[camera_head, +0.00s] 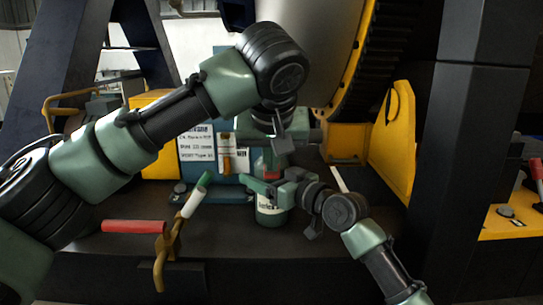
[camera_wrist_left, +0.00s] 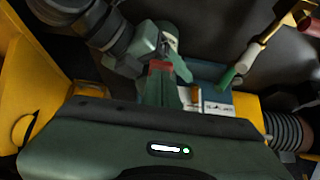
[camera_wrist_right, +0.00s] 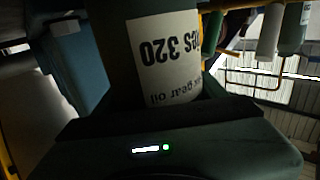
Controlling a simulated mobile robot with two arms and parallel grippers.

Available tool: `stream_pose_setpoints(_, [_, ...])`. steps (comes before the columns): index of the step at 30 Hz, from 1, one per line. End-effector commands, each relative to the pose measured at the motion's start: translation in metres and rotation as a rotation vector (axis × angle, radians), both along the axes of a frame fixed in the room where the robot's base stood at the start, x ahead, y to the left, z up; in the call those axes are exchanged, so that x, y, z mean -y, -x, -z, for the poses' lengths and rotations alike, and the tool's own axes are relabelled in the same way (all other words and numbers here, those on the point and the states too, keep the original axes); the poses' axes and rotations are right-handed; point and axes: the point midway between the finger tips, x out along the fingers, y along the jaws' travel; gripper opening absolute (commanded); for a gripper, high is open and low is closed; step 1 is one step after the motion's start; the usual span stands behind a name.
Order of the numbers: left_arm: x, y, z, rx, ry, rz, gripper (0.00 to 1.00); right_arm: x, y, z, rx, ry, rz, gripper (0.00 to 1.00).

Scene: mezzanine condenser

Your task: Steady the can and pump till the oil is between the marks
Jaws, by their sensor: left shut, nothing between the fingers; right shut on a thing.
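The oil can (camera_head: 271,212) stands on the dark deck, green with a white label. In the right wrist view, its label (camera_wrist_right: 165,55) reads "320" and "gear oil" upside down. My right gripper (camera_head: 268,186) is shut around the can's upper body. A red part (camera_head: 264,166) shows just above it. A lever with a green grip (camera_head: 204,181) and pale shaft leans up right from a yellow bracket. An orange-brown upright fitting (camera_head: 227,157) is on a white panel; no oil level or marks are readable.
A red bar (camera_head: 134,226) lies left of the lever. A labelled sheet (camera_head: 197,147) is on the blue-green housing behind. A yellow bracket (camera_head: 393,140) and dark column (camera_head: 448,150) stand at right. Bare deck shows in front of the can.

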Motion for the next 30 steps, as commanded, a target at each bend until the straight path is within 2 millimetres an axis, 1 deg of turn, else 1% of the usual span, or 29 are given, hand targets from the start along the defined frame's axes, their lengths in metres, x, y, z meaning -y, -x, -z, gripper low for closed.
stream_pose_setpoints(1, [-0.001, 0.002, 0.002, -0.004, -0.003, -0.003, 0.0, -0.001, 0.001, 0.0, 0.001, 0.001, -0.004, 0.0])
stream_pose_setpoints(6, [0.0, 0.022, -0.004, -0.005, -0.003, 0.0, 0.0, -0.001, 0.001, 0.0, -0.001, -0.001, -0.003, 0.0])
stream_pose_setpoints(9, [-0.001, 0.029, -0.007, -0.006, -0.003, -0.001, 0.0, -0.001, 0.001, 0.0, -0.001, -0.001, -0.003, 0.0])
stream_pose_setpoints(16, [-0.001, 0.029, -0.008, -0.003, -0.002, -0.001, 0.0, -0.001, 0.001, 0.0, 0.0, -0.001, -0.002, 0.0])
stream_pose_setpoints(19, [0.0, 0.032, -0.012, -0.002, -0.002, -0.001, 0.0, 0.0, 0.0, 0.0, 0.0, -0.001, -0.001, 0.0])
stream_pose_setpoints(23, [0.0, 0.042, -0.027, 0.0, 0.0, 0.0, 0.0, 0.0, 0.0, 0.0, 0.001, -0.001, -0.001, 0.0])
stream_pose_setpoints(30, [-0.001, 0.073, -0.069, 0.002, -0.001, -0.003, 0.0, 0.0, 0.0, 0.0, 0.001, -0.001, -0.001, 0.0])
